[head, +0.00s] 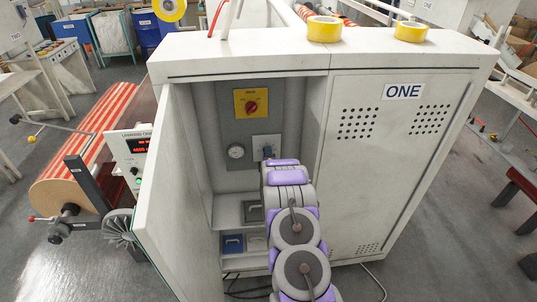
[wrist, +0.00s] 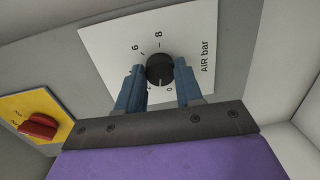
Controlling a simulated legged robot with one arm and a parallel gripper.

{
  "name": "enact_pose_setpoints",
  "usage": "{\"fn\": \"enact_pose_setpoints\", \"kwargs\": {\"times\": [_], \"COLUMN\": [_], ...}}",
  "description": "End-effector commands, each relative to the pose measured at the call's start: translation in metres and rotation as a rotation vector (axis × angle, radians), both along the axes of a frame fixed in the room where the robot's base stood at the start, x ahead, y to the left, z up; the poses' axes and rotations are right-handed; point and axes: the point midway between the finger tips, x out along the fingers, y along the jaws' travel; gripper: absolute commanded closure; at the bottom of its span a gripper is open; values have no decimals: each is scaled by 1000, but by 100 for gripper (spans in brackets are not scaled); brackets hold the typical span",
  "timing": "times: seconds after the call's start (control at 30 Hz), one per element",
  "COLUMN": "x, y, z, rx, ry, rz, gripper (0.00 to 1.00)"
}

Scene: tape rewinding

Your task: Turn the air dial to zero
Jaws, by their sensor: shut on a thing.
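The air dial (wrist: 160,68) is a round black knob on a white plate (wrist: 107,47) marked "AIR bar", with the numbers 6, 8 and 0 legible around it. My gripper (wrist: 159,75) has its two blue fingers on either side of the knob, closed on it. A thin white mark shows on the knob's lower edge, close to the 0; its exact alignment is hard to tell. In the head view my gripper (head: 268,157) reaches into the open cabinet at the white plate (head: 262,140), and my arm hides the knob there.
The open cabinet door (head: 180,205) stands at left, the closed door marked ONE (head: 385,165) at right. Yellow tape rolls (head: 324,30) lie on top.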

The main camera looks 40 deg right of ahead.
Motion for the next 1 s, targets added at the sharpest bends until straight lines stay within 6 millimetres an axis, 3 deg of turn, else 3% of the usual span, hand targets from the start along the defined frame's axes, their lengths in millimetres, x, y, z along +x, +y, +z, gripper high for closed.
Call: {"fn": "enact_pose_setpoints", "kwargs": {"times": [0.03, 0.5, 1.0], "x": [-2, -1, -1], "y": [3, 4, 4], "z": [-8, -9, -11], "rx": [-25, -307, -383], "ry": [38, 211, 261], "rz": [3, 7, 8], "gripper": [95, 95, 95]}}
